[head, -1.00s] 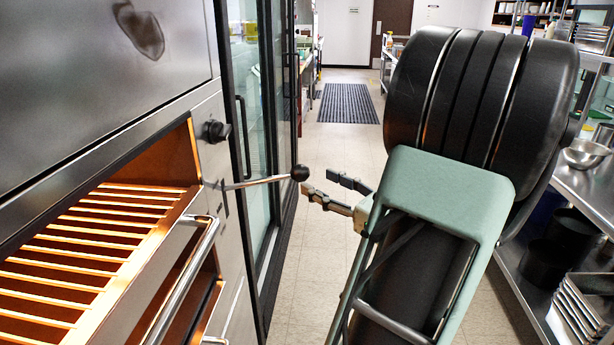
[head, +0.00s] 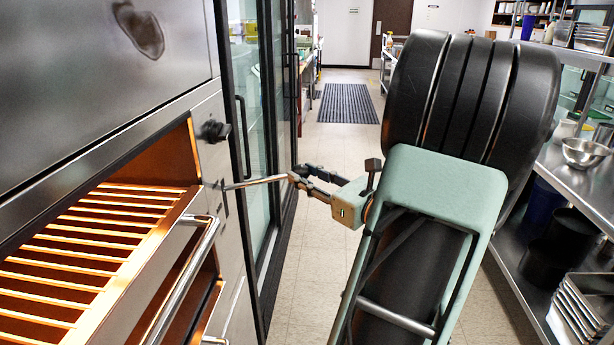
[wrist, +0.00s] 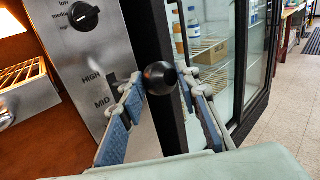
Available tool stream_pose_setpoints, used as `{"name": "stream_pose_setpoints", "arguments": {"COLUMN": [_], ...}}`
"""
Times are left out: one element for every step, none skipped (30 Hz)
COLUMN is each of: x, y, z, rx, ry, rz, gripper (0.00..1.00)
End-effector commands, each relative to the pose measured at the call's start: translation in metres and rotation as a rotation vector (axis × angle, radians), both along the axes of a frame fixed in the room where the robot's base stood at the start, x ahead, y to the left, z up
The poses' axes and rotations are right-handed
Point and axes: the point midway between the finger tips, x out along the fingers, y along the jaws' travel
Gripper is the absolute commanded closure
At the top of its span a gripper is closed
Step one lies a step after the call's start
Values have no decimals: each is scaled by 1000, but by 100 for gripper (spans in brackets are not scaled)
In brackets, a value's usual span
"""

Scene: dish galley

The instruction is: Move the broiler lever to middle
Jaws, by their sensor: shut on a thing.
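The broiler lever (head: 255,182) is a metal rod that sticks out from a slot in the broiler's steel front panel. In the head view the rod leaves the slot near its upper part. My gripper (head: 298,178) is at the lever's outer end, with its fingers around the black ball knob, which they mostly hide there. In the wrist view the knob (wrist: 161,78) sits between the two blue-padded fingers. The panel labels HIGH (wrist: 92,80) and MID (wrist: 104,102) show left of the slot; the rod's exact setting is hard to tell.
A black dial (head: 215,131) sits above the lever. The glowing broiler grate (head: 90,235) and a drawer handle (head: 190,275) are at lower left. A glass-door fridge (head: 262,110) stands just behind the lever. A steel shelf (head: 585,185) is at right.

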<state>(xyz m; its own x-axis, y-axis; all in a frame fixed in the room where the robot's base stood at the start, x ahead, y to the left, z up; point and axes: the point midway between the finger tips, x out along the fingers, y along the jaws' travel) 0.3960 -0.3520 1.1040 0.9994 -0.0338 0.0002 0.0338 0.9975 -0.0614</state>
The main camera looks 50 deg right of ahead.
Motion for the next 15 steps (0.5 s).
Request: {"name": "stream_pose_setpoints", "arguments": {"x": [0, 0, 0, 0, 0, 0, 0, 0, 0, 0, -1, -1, -1, -2, -2], "y": [0, 0, 0, 0, 0, 0, 0, 0, 0, 0, -1, -1, -1, -2, -2], "z": [0, 0, 0, 0, 0, 0, 0, 0, -1, -2, -3, -7, -11, -16, -23], "rx": [0, 0, 0, 0, 0, 0, 0, 0, 0, 2, 5, 10, 16, 24, 36], "ry": [0, 0, 0, 0, 0, 0, 0, 0, 0, -1, -3, -9, -16, -24, -36], "rz": [-1, -1, -1, -1, -1, -1, -1, -1, -1, -1, -1, -1, -1, -1, 0], "gripper": [90, 94, 98, 100, 100, 100, 100, 100, 100, 100, 100, 100, 100, 100, 100]}}
